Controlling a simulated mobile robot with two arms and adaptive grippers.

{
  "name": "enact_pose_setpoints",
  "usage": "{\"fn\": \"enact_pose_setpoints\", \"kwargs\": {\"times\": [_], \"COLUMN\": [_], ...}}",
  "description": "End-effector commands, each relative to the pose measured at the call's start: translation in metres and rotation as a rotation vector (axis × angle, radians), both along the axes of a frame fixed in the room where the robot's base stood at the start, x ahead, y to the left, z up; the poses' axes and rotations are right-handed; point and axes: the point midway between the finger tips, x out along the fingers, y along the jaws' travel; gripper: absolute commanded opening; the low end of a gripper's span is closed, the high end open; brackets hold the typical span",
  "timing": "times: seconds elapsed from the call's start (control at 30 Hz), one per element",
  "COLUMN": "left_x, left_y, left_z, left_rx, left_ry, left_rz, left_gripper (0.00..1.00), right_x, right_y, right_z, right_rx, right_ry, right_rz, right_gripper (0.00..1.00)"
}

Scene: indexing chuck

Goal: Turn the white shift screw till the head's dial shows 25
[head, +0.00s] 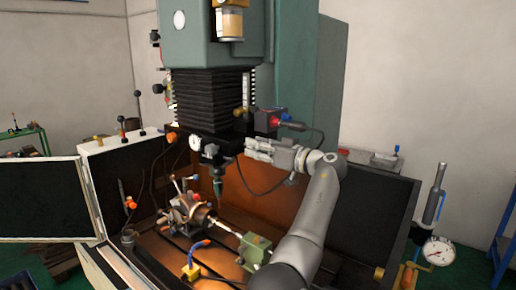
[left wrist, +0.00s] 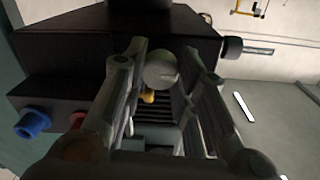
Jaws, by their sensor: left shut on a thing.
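My left gripper (head: 250,146) is at the front of the green machine's head, just right of the dark spindle (head: 214,160). In the left wrist view, the white round end of the shift screw (left wrist: 160,70) sits between the two fingers (left wrist: 160,82), which are closed on it. In the head view the screw is hidden by the fingers. A small white dial (head: 195,142) is on the head, left of the spindle; its reading is too small to tell. My right gripper is not in view.
Below the spindle are a chuck (head: 197,216) and a green tailstock (head: 254,247) on the machine bed. A pressure gauge (head: 438,250) stands at the right.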

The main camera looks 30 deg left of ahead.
Motion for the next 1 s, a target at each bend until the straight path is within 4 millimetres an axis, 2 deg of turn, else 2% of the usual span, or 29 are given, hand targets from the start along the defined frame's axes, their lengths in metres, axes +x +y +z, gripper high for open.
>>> {"fn": "enact_pose_setpoints", "kwargs": {"times": [0.27,0.47,1.0], "left_x": [0.000,0.000,0.001], "left_y": [0.000,0.000,0.000], "left_z": [0.000,0.000,0.003], "left_rx": [0.003,0.010,0.049], "left_ry": [0.020,0.104,0.580], "left_rz": [-0.001,-0.001,0.001], "left_gripper": [0.03,0.03,0.03], "right_x": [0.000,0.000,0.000], "right_y": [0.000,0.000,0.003], "right_z": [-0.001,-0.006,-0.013], "right_rx": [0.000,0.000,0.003], "right_ry": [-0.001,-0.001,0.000], "right_rz": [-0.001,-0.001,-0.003], "right_gripper": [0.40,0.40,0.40]}}
